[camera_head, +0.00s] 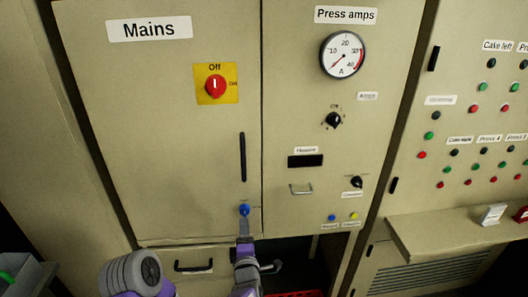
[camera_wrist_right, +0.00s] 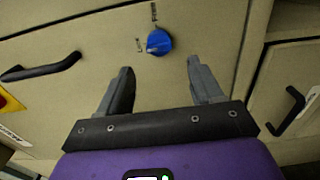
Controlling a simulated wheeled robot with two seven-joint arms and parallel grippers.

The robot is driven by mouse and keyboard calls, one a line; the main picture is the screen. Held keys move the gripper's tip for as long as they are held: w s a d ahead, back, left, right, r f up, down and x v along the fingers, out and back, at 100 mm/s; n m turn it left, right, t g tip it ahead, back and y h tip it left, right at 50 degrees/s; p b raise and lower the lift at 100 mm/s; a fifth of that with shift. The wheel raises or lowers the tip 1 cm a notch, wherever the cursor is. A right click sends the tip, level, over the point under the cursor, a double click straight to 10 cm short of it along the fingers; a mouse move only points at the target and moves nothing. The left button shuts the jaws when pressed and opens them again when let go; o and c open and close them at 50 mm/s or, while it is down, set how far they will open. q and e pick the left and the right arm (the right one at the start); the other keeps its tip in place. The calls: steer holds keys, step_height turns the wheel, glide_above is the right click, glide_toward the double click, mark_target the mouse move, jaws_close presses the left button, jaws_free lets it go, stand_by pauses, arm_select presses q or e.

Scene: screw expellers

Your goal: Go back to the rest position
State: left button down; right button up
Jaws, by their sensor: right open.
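My right gripper (camera_head: 245,229) is in front of the lower part of the Mains cabinet door, seen edge-on in the head view. In the right wrist view the same gripper (camera_wrist_right: 160,70) is open, with nothing between its fingers. A blue knob (camera_head: 244,210) on the door is just above the fingertips in the head view. In the wrist view the blue knob (camera_wrist_right: 159,41) lies beyond the fingertips, between their lines, and no finger appears to touch it. My left gripper is not in view.
The Mains door carries a red switch (camera_head: 215,86) and a long black handle (camera_head: 243,157). A drawer handle (camera_head: 193,266) is low, close to my arm. To the right are the Press amps gauge (camera_head: 343,54) and a projecting shelf (camera_head: 445,231).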

steer(key=s+d+f+m+g+h, duration=0.2)
steer(key=s+d+f+m+g, duration=0.25)
steer(key=d+f, duration=0.6)
steer(key=s+d+f+m+g+h, duration=0.25)
steer(key=d+f+m+g, duration=0.2)
steer(key=d+f, duration=0.6)
steer(key=s+f+m+g, duration=0.3)
steer(key=s+f+m, duration=0.2)
steer(key=s+f, duration=0.35)
steer(key=s+a+m+g+y, duration=0.1)
steer(key=s+m+g+y, duration=0.4)
steer(key=s, duration=1.1)
steer(key=m, duration=0.3)
steer(key=shift+s+r+m, duration=0.15)
steer(key=shift+s+m, duration=0.2)
steer(key=shift+m, duration=0.05)
steer(key=shift+y, duration=0.25)
